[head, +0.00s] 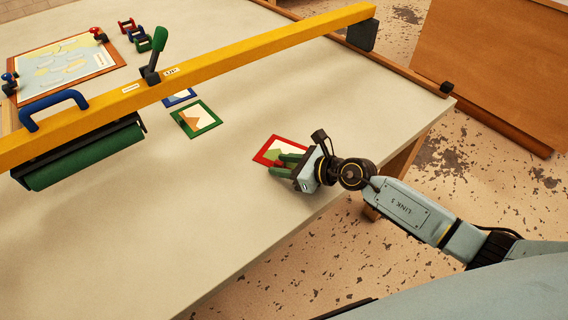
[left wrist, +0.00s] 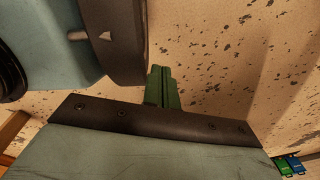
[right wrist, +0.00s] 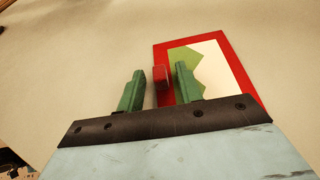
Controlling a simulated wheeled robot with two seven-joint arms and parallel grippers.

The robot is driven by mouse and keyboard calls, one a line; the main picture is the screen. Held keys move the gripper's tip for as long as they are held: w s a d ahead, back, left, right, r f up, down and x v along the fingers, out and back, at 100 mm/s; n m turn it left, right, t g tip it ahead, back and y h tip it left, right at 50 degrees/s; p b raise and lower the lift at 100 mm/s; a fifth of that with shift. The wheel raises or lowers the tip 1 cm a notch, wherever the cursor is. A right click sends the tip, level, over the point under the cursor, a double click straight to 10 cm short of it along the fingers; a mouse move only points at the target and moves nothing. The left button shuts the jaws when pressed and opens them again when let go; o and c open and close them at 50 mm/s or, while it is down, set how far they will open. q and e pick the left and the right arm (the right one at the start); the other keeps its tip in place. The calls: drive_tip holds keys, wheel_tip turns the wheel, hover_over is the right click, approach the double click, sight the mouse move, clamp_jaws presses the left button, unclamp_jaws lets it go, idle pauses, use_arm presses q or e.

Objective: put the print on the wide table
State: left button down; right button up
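A small red-framed print (head: 270,151) with a green and white picture lies flat near the right edge of the pale table (head: 215,245). In the right wrist view the print (right wrist: 250,85) has a red knob (right wrist: 161,78) at its left side. My right gripper (head: 282,168) is low over the print. In the right wrist view its green fingers (right wrist: 160,88) are apart, with the knob between them; I cannot tell whether they touch it. My left gripper (left wrist: 163,88) shows only in the left wrist view, its fingers together with nothing seen between them.
A yellow beam (head: 230,57) with a green roller (head: 85,157) crosses above the table. Green-framed (head: 210,125) and blue-framed (head: 185,97) prints lie behind. A large framed map (head: 112,62) lies at back left. A brown wooden piece (head: 500,65) stands beyond a floor gap.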

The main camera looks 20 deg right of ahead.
use_arm(q)
drive_tip(key=shift+d, duration=0.15)
